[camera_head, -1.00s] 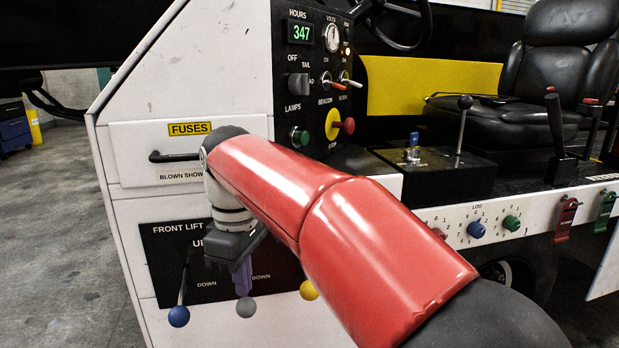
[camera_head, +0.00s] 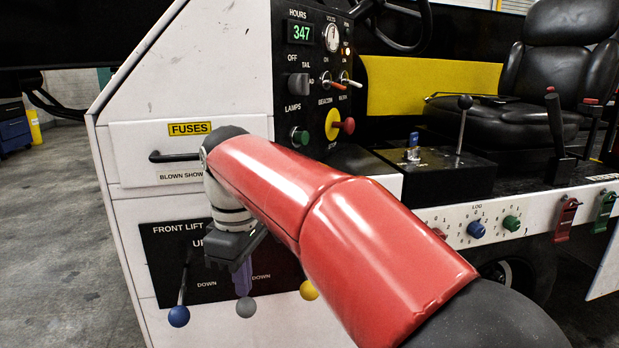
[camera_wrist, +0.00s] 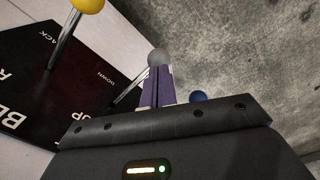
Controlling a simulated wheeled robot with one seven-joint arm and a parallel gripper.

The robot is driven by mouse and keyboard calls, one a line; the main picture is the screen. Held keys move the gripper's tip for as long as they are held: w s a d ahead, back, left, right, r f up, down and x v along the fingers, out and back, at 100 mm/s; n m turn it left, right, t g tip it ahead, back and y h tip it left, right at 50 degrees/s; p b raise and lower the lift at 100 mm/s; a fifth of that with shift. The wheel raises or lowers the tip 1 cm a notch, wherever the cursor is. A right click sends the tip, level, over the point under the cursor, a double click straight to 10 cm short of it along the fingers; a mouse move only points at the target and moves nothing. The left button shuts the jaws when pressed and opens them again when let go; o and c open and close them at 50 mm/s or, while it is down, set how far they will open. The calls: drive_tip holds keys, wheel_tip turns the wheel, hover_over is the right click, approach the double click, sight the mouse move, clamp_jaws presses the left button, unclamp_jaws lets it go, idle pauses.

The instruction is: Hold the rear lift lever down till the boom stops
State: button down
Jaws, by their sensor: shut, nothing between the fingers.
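A black lever panel (camera_head: 165,262) on the white side of the loader reads FRONT LIFT, UP and DOWN; my arm hides the rest of its labels. The grey-knobbed lever (camera_head: 246,307) stands between the blue and yellow ones, its knob low beside a DOWN mark. It also shows in the wrist view (camera_wrist: 158,57). I cannot read a rear lift label on it. My gripper (camera_head: 244,291) is shut, its purple fingers pointing down just above the grey knob. In the wrist view the fingertips (camera_wrist: 159,70) overlap the knob; contact is unclear. The boom is not recognisable in view.
A blue-knobbed lever (camera_head: 179,316) is left of my gripper, and a yellow-knobbed lever (camera_head: 309,290) is close on the right. The FUSES drawer handle (camera_head: 174,157) sticks out above the panel. A switch console (camera_head: 318,80) rises behind my arm. Open floor lies left.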

sight(245, 300)
drive_tip(key=shift+f+b, duration=1.55)
drive_tip(key=shift+f, duration=0.85)
drive_tip(key=shift+r, duration=0.2)
idle(4.7)
